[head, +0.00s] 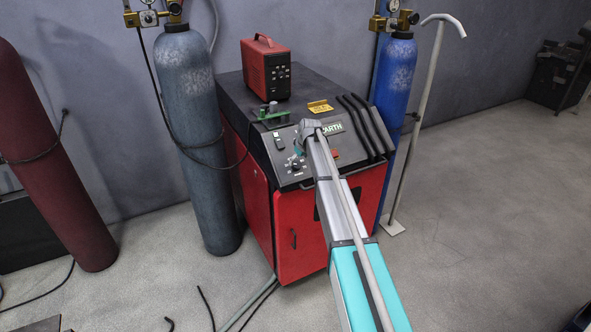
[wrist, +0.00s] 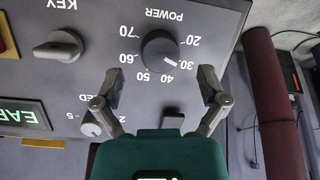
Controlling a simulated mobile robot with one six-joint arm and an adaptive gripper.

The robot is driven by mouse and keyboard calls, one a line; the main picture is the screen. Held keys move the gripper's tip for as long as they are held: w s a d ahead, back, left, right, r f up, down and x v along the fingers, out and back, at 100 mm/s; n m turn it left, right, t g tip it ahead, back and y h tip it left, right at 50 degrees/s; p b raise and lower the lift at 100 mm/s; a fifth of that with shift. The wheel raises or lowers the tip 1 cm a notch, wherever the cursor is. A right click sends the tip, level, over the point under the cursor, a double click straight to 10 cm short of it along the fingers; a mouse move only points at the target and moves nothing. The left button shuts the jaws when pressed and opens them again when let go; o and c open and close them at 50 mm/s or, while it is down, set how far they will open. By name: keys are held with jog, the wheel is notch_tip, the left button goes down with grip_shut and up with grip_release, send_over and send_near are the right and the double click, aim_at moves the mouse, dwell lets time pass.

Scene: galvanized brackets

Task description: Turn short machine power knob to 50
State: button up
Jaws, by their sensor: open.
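The short red machine (head: 296,238) with a dark sloped panel stands at the centre of the head view. In the wrist view, the picture is upside down and the round dark POWER knob (wrist: 160,48) sits on the grey panel. Its white pointer line points between 30 and 40, nearer 30. The 50 mark is printed at the picture's lower left of the knob. My gripper (wrist: 161,72) is open, one finger on each side below the knob in the picture. No finger visibly touches it. In the head view my arm partly covers the panel.
A KEY knob (wrist: 58,46) and a SPEED knob (wrist: 94,128), its label partly covered, sit left of the POWER knob in the wrist view. A red box (head: 266,70) stands on the machine. A grey cylinder (head: 190,120) and a blue cylinder (head: 393,85) flank it.

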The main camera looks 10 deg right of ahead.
aim_at(297, 164)
jog(key=shift+b+x, duration=1.1)
jog(key=shift+x, duration=0.4)
